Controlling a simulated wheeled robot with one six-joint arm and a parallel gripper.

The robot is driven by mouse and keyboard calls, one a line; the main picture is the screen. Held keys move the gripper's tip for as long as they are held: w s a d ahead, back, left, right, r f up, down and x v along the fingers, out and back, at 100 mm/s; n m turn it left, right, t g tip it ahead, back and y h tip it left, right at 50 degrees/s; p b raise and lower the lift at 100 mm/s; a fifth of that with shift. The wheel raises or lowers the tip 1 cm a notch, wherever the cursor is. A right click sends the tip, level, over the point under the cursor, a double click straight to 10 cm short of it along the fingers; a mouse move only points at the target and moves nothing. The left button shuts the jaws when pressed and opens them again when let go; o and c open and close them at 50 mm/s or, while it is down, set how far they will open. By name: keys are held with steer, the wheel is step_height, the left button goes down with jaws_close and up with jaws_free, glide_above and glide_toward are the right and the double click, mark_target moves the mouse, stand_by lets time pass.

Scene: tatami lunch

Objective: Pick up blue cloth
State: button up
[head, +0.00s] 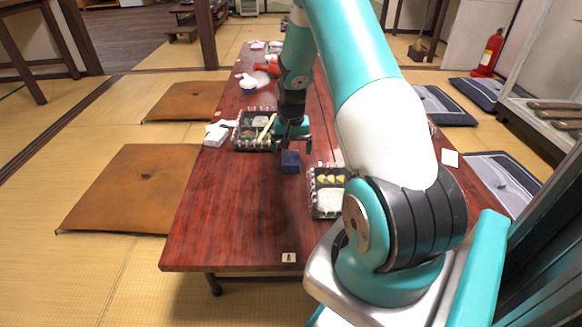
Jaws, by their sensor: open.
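A small dark blue block-like thing (290,162), which looks like the folded blue cloth, lies on the red-brown wooden table (225,225) near its middle. My gripper (291,142) is open, pointing down just behind and above the blue cloth in the head view. I cannot tell whether the fingers touch it. The fingertips are small and partly dark against the table.
A bento tray (240,144) lies left of the gripper, and another bento tray (314,204) is at the front right, partly behind my arm. White items (216,134) lie at the table's left edge. The front left of the table is clear.

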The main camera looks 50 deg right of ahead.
mark_target(291, 160)
step_height(291, 160, down, 6)
steer(key=b, duration=0.4)
steer(key=shift+r, duration=0.4)
steer(key=c, duration=1.1)
steer(key=shift+o, duration=0.2)
step_height(291, 160, up, 20)
steer(key=p, duration=0.9)
steer(key=shift+p, duration=0.35)
